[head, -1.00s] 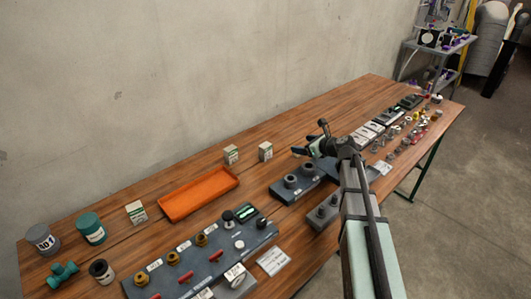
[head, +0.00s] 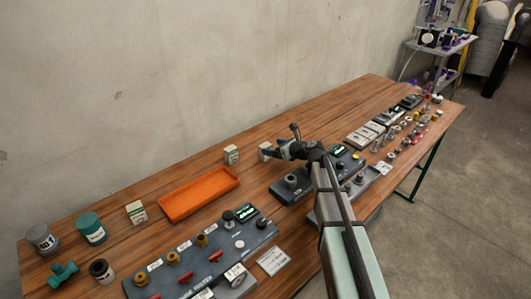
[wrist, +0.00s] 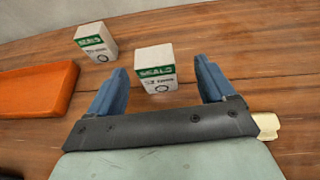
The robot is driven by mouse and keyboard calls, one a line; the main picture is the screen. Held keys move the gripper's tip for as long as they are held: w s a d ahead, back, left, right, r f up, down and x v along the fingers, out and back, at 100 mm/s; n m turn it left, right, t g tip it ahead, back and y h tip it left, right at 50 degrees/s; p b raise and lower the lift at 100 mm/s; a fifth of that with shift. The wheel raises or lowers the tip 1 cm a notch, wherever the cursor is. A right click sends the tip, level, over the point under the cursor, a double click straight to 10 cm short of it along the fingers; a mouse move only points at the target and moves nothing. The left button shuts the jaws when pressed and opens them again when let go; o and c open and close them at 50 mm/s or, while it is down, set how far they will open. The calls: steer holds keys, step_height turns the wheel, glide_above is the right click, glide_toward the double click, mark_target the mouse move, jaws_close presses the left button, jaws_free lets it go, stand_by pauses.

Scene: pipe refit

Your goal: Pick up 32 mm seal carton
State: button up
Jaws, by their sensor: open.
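A small white and green seal carton (wrist: 156,72) stands upright on the wooden table, between my open fingers in the wrist view. Its label reads SEALS above a size that looks like 32 mm, though the print is blurred. Clear gaps show between it and both fingers. In the head view this carton (head: 265,153) is partly hidden by my gripper (head: 274,151). My gripper (wrist: 161,66) is open and empty. A second seal carton (wrist: 95,43) stands to the left and farther back; it also shows in the head view (head: 231,155).
An orange tray (head: 199,194) lies left of my gripper. Another carton (head: 136,212) stands beyond it, near teal (head: 91,230) and grey (head: 42,238) containers. Dark fixture boards (head: 292,187) lie on the near side, with small fittings to the right.

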mark_target(269, 147)
steer(key=shift+s+a+x, duration=0.1)
steer(key=shift+s+x, duration=0.05)
steer(key=shift+x, duration=1.15)
steer(key=shift+s+a+x, duration=0.1)
steer(key=shift+a+x, duration=0.05)
steer(key=shift+x, duration=1.15)
steer(key=c, duration=1.1)
